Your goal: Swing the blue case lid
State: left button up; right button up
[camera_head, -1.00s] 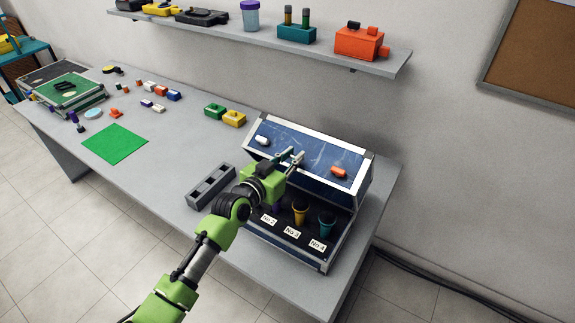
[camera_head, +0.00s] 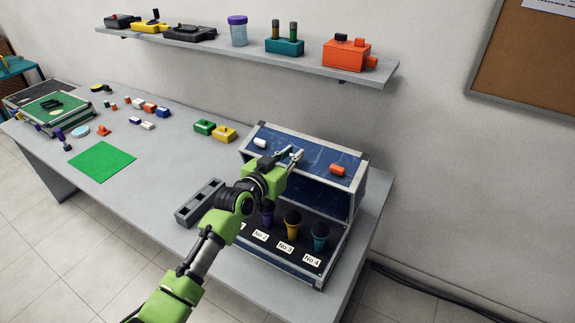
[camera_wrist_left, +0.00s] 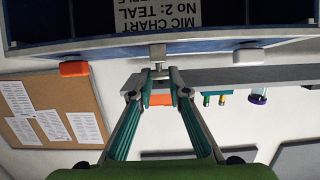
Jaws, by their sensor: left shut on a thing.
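The blue case (camera_head: 345,232) with metal edges stands at the right end of the table. Its blue lid (camera_head: 312,158) is raised over the open front, with a white latch (camera_head: 260,142) and an orange latch (camera_head: 337,169) along it. My left gripper (camera_head: 294,156) is at the middle of the lid's front edge. In the left wrist view the gripper (camera_wrist_left: 158,78) is shut on a small metal tab (camera_wrist_left: 158,53) at the lid edge. A printed chart (camera_wrist_left: 157,15) shows upside down on the lid. My right gripper is out of view.
Purple, yellow (camera_head: 292,222) and teal (camera_head: 321,232) cups stand in the case behind number labels. A grey slotted holder (camera_head: 200,203) lies left of the case. A wall shelf (camera_head: 385,77) with several items hangs behind. A green mat (camera_head: 102,162) lies farther left.

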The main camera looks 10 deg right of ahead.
pick_arm(q)
jog(key=shift+w+d+r+b, duration=0.15)
jog(key=shift+w+d+b, duration=0.45)
jog(key=shift+w+b, duration=0.2)
jog(key=shift+w+d+r+b, duration=0.1)
jog(key=shift+w+d+b, duration=0.45)
jog(key=shift+w+b, duration=0.2)
jog(key=shift+w+d+r, duration=0.1)
jog(key=shift+w+d, duration=0.1)
jog(key=shift+w, duration=0.05)
jog(key=o, duration=1)
jog(key=shift+c, duration=0.2)
